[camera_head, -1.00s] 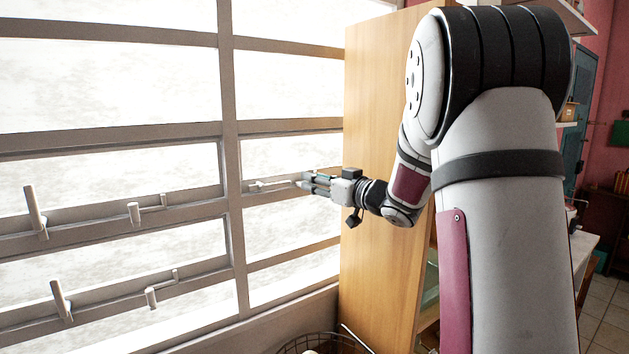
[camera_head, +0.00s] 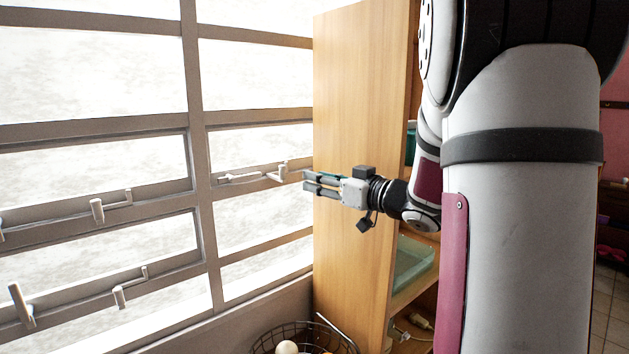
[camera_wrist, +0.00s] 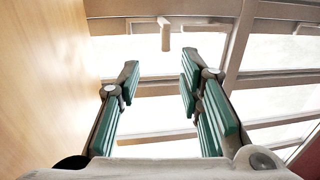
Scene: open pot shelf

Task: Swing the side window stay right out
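The side window stay (camera_head: 283,172) is a small pale peg and bar on the rail of the narrow right-hand window section, beside the wooden cabinet. In the wrist view its peg (camera_wrist: 165,38) hangs beyond the fingertips, near the top middle. My gripper (camera_head: 306,181) is just to the right of the stay in the head view, in front of the cabinet's side. In the wrist view the teal-padded fingers (camera_wrist: 158,70) are wide apart with nothing between them. The peg looks clear of both fingers.
The wooden cabinet (camera_head: 350,90) stands close beside my gripper. Other stays (camera_head: 98,209) and (camera_head: 120,296) sit on the left window rails. A wire basket (camera_head: 268,340) holding pale round things is below. A teal container (camera_head: 413,262) is on a cabinet shelf.

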